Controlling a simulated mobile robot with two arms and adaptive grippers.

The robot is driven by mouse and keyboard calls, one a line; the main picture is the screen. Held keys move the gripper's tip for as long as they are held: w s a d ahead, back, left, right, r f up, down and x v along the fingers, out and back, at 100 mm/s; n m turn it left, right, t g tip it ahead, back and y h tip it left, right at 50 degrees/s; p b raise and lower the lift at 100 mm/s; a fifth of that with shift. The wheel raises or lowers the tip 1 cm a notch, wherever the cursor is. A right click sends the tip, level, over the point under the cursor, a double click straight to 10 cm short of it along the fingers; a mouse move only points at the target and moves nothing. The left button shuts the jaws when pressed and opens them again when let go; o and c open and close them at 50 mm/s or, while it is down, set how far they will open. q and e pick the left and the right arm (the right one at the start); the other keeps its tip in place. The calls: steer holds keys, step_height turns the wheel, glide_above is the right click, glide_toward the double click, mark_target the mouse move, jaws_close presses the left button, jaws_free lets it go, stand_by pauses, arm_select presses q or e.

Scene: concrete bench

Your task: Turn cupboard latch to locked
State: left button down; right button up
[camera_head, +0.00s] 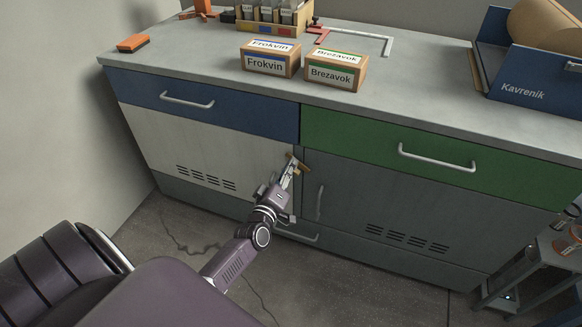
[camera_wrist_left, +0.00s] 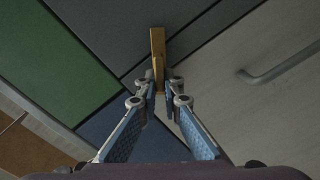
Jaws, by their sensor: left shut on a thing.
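The cupboard latch is a small brass-coloured bar (camera_head: 303,166) near the top of the seam between the pale left door (camera_head: 215,150) and the dark grey right door (camera_head: 390,200). In the left wrist view the bar (camera_wrist_left: 157,45) lies at a slant across the door seam. My left gripper (camera_head: 292,169) reaches up to it from below left and is shut on the bar. In the wrist view its fingertips (camera_wrist_left: 160,84) close around the bar's near end, hiding part of it. My right gripper is not in view.
A blue drawer (camera_head: 240,111) and a green drawer (camera_head: 510,168) with protruding handles sit above the doors. A door handle (camera_head: 319,203) stands right of my gripper. Two labelled boxes (camera_head: 337,72) and a blue Kavrenik bin (camera_head: 530,92) are on the worktop. A stand (camera_head: 540,260) is at the right.

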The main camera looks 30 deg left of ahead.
arm_select(q)
steer(key=shift+f+n, duration=0.3)
steer(key=shift+n, duration=0.7)
steer(key=shift+a+f+n+b, duration=0.15)
steer(key=shift+n+b, duration=0.5)
steer(key=shift+n, duration=0.55)
steer(key=shift+s+f+n+b, duration=0.1)
steer(key=shift+n+b, duration=0.3)
steer(key=shift+n, duration=0.9)
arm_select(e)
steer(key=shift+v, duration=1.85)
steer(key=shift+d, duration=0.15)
arm_select(q)
steer(key=c, duration=2.1)
jaws_free()
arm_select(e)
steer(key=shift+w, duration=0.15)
arm_select(q)
steer(key=v, duration=1.2)
